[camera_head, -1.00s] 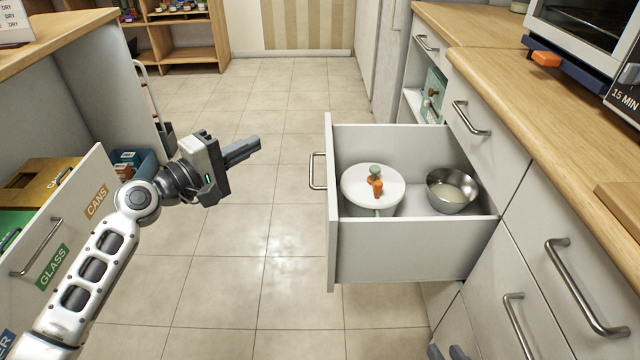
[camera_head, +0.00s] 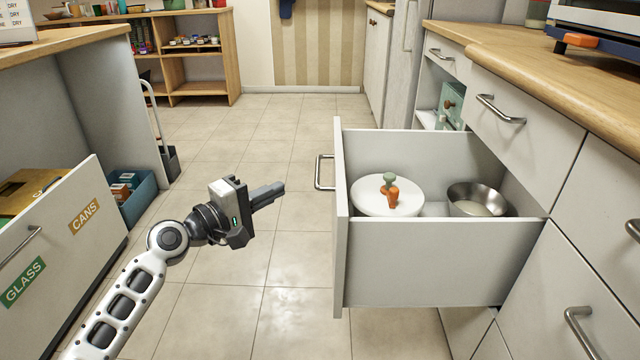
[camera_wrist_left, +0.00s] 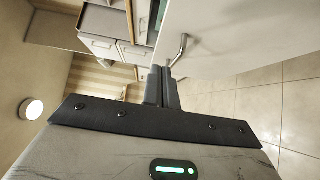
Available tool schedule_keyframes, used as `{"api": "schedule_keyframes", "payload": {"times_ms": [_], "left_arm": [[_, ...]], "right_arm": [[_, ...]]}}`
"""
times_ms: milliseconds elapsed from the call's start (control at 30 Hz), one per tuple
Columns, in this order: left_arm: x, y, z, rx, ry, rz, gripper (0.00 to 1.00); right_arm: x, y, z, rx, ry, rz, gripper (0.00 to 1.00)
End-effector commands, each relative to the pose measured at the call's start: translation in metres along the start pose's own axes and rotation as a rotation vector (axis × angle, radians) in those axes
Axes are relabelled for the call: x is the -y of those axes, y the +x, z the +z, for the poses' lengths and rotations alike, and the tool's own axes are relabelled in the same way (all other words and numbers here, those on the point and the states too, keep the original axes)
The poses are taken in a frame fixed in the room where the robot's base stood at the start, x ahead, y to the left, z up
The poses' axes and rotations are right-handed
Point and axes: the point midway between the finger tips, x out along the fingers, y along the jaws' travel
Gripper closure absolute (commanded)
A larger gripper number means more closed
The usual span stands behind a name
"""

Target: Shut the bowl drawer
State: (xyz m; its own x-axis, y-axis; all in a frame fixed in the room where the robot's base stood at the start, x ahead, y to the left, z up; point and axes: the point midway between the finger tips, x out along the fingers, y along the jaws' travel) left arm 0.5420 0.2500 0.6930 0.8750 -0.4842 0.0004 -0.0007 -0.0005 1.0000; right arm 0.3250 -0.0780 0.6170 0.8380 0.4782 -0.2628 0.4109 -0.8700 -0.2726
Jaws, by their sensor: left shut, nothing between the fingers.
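The bowl drawer (camera_head: 430,262) stands pulled open from the right-hand cabinets. Inside are a white round lid (camera_head: 365,196) with an orange and green knob and a steel bowl (camera_head: 477,198). The drawer's bar handle (camera_head: 319,172) is on its front, facing left. My left gripper (camera_head: 281,188) is shut and empty, to the left of the drawer front and apart from it in the head view. In the left wrist view the shut fingers (camera_wrist_left: 163,88) show with the drawer front (camera_wrist_left: 235,38) and its handle (camera_wrist_left: 181,50) beyond them. My right gripper is not in view.
At left, another open drawer labelled CANS and GLASS (camera_head: 50,240) sticks out, with a blue bin (camera_head: 135,200) behind it. A wooden shelf (camera_head: 195,60) stands at the back.

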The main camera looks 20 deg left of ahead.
Motion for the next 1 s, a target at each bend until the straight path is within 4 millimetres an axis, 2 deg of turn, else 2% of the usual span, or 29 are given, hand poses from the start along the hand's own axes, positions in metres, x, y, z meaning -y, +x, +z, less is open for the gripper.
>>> {"api": "schedule_keyframes", "payload": {"times_ms": [100, 300, 400, 633, 1000], "left_arm": [[-0.001, 0.028, 0.000, 0.001, -0.002, 0.004, 1.00], [0.000, 0.070, 0.000, 0.001, -0.002, 0.003, 1.00], [-0.001, 0.081, 0.013, 0.003, -0.003, 0.001, 1.00], [0.000, 0.096, 0.027, 0.000, -0.001, 0.000, 1.00], [0.000, 0.097, 0.029, 0.000, -0.001, 0.000, 1.00]], "right_arm": [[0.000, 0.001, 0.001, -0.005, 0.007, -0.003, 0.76], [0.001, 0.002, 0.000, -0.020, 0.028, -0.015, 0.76], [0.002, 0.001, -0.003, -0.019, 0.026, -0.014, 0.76], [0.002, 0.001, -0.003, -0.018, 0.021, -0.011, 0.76], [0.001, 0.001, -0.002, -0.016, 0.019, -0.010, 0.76]]}}
